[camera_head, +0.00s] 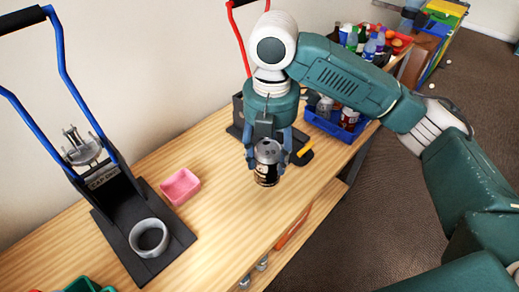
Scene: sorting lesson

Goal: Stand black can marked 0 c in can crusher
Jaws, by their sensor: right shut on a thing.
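My right gripper (267,160) is shut on a black can (266,176) with a grey top. It holds the can roughly upright above the wooden table, near its front edge. The can's marking is too small to read. A lever press with a red handle (238,45) and black base (303,157) stands behind my right gripper, which hides much of it. A lever press with a blue handle (60,55) stands at left, its black base (178,228) bearing a grey ring cup (149,238). My left gripper is out of view.
A pink dish (180,187) lies between the two presses. A blue crate (333,127) of cans stands right of the red-handled press, with a red tray (397,45) and bottles farther back. A green container (83,286) shows at bottom left. Bare wood lies in the table's middle.

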